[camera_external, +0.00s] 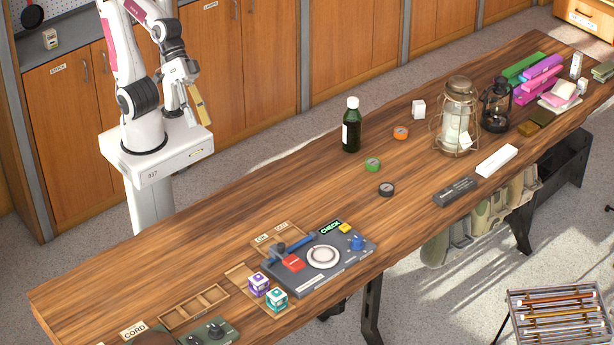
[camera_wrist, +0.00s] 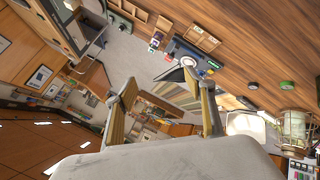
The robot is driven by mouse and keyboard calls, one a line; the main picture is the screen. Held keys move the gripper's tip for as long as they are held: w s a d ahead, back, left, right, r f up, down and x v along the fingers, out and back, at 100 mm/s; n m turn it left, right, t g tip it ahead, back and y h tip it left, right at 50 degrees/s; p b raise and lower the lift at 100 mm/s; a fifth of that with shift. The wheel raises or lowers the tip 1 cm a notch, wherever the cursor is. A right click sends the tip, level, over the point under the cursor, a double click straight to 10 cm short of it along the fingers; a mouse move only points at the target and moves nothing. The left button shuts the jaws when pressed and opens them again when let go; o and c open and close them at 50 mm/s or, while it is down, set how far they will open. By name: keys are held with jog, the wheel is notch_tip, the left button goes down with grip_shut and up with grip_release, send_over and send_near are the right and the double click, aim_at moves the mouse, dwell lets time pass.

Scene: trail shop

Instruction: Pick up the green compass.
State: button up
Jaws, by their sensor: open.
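The green compass (camera_external: 373,164) is a small round disc lying flat near the middle of the wooden table (camera_external: 220,235). It also shows near the right side of the wrist view (camera_wrist: 287,85). An orange compass (camera_external: 401,132) lies behind it to the right. A black compass (camera_external: 386,189) lies in front of it, also seen in the wrist view (camera_wrist: 253,86). My gripper (camera_external: 197,104) is raised behind the table at the left, far from the green compass. In the wrist view its fingers (camera_wrist: 160,82) are apart with nothing held between them.
A dark green bottle (camera_external: 351,124) stands just behind-left of the green compass. A wire-caged lantern (camera_external: 457,115) and a white block (camera_external: 418,108) stand to the right. A grey console (camera_external: 322,263) and small boxes (camera_external: 268,291) are at front left. The table between the console and green compass is clear.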

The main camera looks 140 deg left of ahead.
jog(key=w+a+r+n+t+y, duration=0.1)
jog(key=w+a+n+t, duration=0.1)
jog(key=w+a+n, duration=0.6)
jog(key=w+a+r+n+t+y, duration=0.15)
jog(key=w+n, duration=0.25)
jog(key=w, duration=0.8)
jog(key=w+a+f+n+y, duration=0.3)
jog(key=w+a+n, duration=0.2)
jog(key=a+n, duration=0.15)
jog(key=w+a+f+n+y, duration=0.2)
jog(key=w+a+n+y, duration=0.15)
jog(key=a+n, duration=0.35)
jog(key=s+a+f+n+g+y, duration=0.1)
jog(key=a+f+n+g+y, duration=0.4)
jog(key=a+f+n, duration=0.95)
jog(key=s+a+f+n+g, duration=0.2)
jog(key=s+a+f+g, duration=0.1)
jog(key=s+f, duration=0.1)
jog(key=s+a+f+n+g, duration=0.3)
jog(key=s+f, duration=0.1)
jog(key=f, duration=0.1)
jog(key=s+a+f+n+g, duration=0.3)
jog(key=s+f, duration=0.2)
jog(key=shift+a+f+g+y, duration=0.25)
jog(key=shift+f+g+y, duration=0.1)
jog(key=shift+y, duration=0.05)
jog(key=shift+a, duration=0.1)
